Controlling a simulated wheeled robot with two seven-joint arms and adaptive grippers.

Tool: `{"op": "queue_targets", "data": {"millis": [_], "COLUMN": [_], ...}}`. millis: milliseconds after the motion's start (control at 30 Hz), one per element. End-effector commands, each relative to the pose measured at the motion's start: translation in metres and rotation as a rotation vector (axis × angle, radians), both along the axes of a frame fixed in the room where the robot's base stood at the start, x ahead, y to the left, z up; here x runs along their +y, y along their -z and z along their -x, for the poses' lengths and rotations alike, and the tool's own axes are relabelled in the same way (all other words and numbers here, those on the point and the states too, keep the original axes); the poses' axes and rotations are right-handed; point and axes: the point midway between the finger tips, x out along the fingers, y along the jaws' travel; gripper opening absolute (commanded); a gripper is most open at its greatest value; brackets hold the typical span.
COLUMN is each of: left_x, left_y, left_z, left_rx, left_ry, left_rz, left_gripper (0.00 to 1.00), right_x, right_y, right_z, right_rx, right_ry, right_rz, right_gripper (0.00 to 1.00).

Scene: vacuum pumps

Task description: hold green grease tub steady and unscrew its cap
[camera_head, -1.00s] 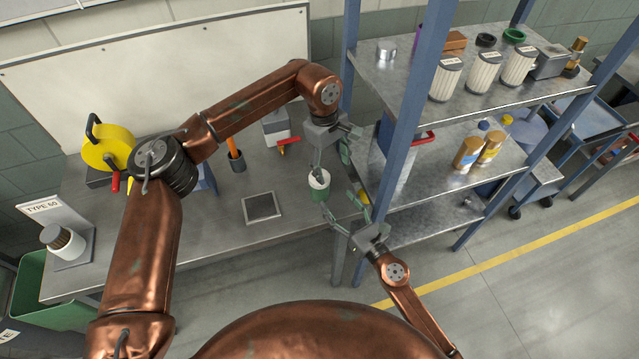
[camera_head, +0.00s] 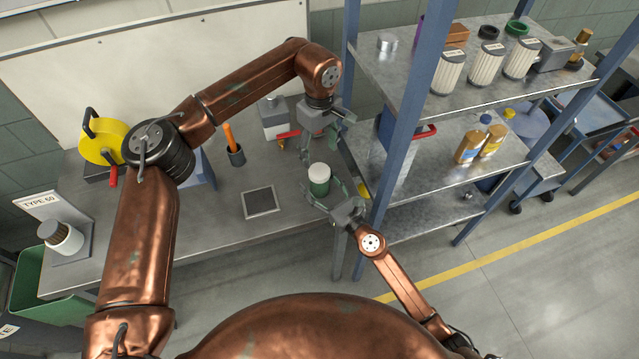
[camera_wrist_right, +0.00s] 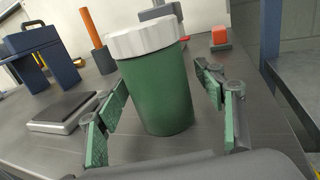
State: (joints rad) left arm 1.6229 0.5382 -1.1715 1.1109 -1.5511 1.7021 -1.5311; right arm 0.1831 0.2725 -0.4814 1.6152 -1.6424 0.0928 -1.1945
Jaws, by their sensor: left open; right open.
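The green grease tub (camera_head: 319,184) with a white cap (camera_head: 319,171) stands upright on the metal bench near its right end. In the right wrist view the tub (camera_wrist_right: 160,95) stands between the open fingers of my right gripper (camera_wrist_right: 165,115), with a gap visible on the right side; its white cap (camera_wrist_right: 146,38) is on top. In the head view my right gripper (camera_head: 333,190) reaches the tub from the front right. My left gripper (camera_head: 322,132) is open and empty, above and behind the tub, apart from the cap.
A flat square scale (camera_head: 261,202) lies left of the tub. A dark cup with an orange-handled tool (camera_head: 235,154) stands farther back. A blue shelf post (camera_head: 403,120) and the shelving rise close on the right.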

Motion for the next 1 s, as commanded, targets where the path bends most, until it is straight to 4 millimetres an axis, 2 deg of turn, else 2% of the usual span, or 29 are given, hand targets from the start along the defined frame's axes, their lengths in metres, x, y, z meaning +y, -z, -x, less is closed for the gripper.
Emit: {"op": "queue_targets", "data": {"millis": [133, 1000], "left_x": [-0.0001, 0.0], "left_y": [0.0, 0.0001], "left_z": [0.0001, 0.0001], "left_rx": [0.0, 0.0], "left_ry": [0.0, 0.0], "left_rz": [0.0, 0.0], "left_gripper": [0.61, 0.61], "right_x": [-0.0001, -0.0003], "right_y": [0.0, 0.0001], "right_z": [0.0001, 0.0003], "right_rx": [0.0, 0.0], "right_ry": [0.0, 0.0], "right_rz": [0.0, 0.0], "right_gripper": [0.62, 0.02]}}
